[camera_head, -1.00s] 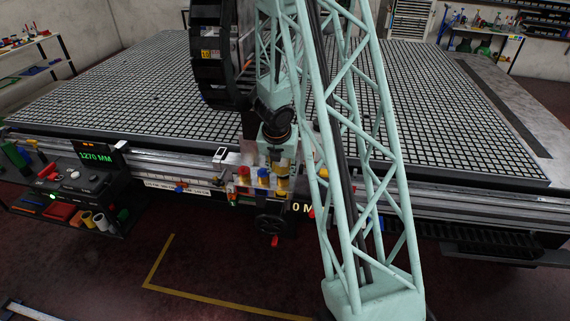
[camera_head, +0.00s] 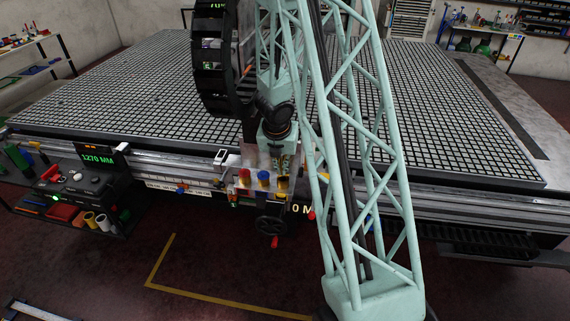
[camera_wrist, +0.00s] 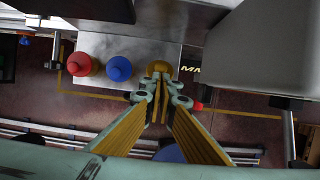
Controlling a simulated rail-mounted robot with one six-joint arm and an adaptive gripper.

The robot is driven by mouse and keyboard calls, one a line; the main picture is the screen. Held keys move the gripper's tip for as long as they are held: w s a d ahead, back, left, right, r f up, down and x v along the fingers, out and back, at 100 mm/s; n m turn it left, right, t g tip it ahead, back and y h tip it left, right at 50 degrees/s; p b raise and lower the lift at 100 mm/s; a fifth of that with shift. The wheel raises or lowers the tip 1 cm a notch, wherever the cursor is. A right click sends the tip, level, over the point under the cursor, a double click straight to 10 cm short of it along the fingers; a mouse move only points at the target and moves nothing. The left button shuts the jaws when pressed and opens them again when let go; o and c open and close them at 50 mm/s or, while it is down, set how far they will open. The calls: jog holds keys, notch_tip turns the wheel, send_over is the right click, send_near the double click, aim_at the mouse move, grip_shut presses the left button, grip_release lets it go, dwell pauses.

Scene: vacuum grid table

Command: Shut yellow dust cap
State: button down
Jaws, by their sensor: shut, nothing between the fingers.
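The yellow dust cap (camera_wrist: 160,66) shows in the wrist view as a rounded yellow shape just past my fingertips, partly covered by them. My gripper (camera_wrist: 160,76) is shut and empty, with its yellow-padded fingers together. I cannot tell whether the fingertips touch the cap, or whether the cap is shut. In the head view my gripper (camera_head: 284,168) is over the right end of the cap row, and the yellow cap is hard to make out there. A red cap (camera_wrist: 80,64) and a blue cap (camera_wrist: 119,69) stand to its left on a grey metal block.
In the head view the red cap (camera_head: 245,177) and blue cap (camera_head: 263,178) are at the table's front edge. A black handwheel (camera_head: 270,226) is below them. The vacuum grid table (camera_head: 120,90) is behind. A control panel (camera_head: 95,180) is at left. A grey housing (camera_wrist: 255,50) is close on the right.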

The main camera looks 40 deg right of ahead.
jog(key=shift+a+r+p, duration=0.1)
jog(key=shift+r+p, duration=1.45)
jog(key=shift+r, duration=0.3)
